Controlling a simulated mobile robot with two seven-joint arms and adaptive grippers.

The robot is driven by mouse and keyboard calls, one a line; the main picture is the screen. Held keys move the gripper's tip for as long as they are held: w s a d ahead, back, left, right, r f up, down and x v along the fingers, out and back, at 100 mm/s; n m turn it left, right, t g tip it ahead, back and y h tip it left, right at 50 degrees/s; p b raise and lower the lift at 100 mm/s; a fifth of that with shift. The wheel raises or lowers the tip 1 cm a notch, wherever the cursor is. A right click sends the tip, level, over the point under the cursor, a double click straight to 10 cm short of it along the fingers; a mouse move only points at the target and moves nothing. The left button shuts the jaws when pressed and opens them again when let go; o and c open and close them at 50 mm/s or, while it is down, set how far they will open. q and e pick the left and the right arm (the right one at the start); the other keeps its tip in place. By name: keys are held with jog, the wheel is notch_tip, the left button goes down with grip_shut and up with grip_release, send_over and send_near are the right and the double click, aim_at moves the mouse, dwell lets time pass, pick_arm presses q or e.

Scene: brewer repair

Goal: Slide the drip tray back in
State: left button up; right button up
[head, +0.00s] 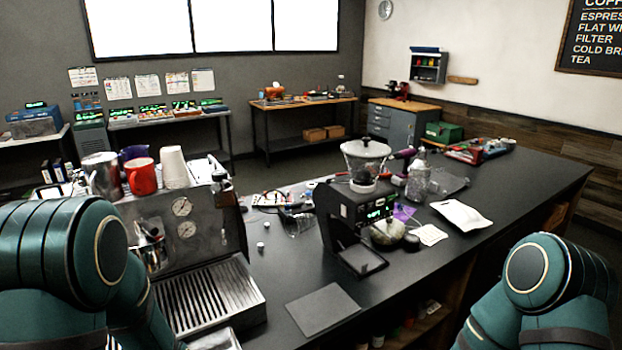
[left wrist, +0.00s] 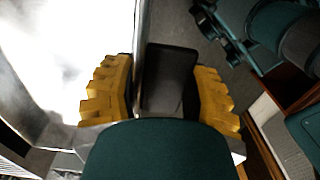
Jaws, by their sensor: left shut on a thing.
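The steel espresso machine (head: 180,228) stands on the counter at the left in the head view. The drip tray (head: 205,297), with a slatted steel top, sticks out from its lower front. In the left wrist view, my left gripper (left wrist: 163,78) has its yellow fingers on either side of a dark block (left wrist: 168,75), which looks like the tray's handle. A bright steel surface (left wrist: 65,50) lies beside it. The left gripper is hidden in the head view. The right gripper is out of view; only my right arm shows. How far the tray is inserted cannot be told.
A black grinder or brewer (head: 352,215) stands to the right, with a flat dark mat (head: 322,309) in front of it. A red mug (head: 140,177) and white cups (head: 173,167) stand on the machine.

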pick_arm(q)
jog(key=shift+w+a, duration=0.5)
jog(key=shift+w, duration=0.3)
jog(key=shift+w+a, duration=0.5)
jog(key=shift+w, duration=0.25)
jog(key=shift+w+a, duration=0.4)
jog(key=shift+w, duration=0.25)
jog(key=shift+w+a, duration=0.35)
jog(key=shift+w, duration=0.3)
jog(key=shift+w+a, duration=0.4)
jog(key=shift+w, duration=0.25)
jog(key=shift+w+a, duration=0.6)
jog(key=shift+w, duration=0.35)
jog(key=shift+w+a, duration=0.6)
jog(key=shift+w, duration=0.35)
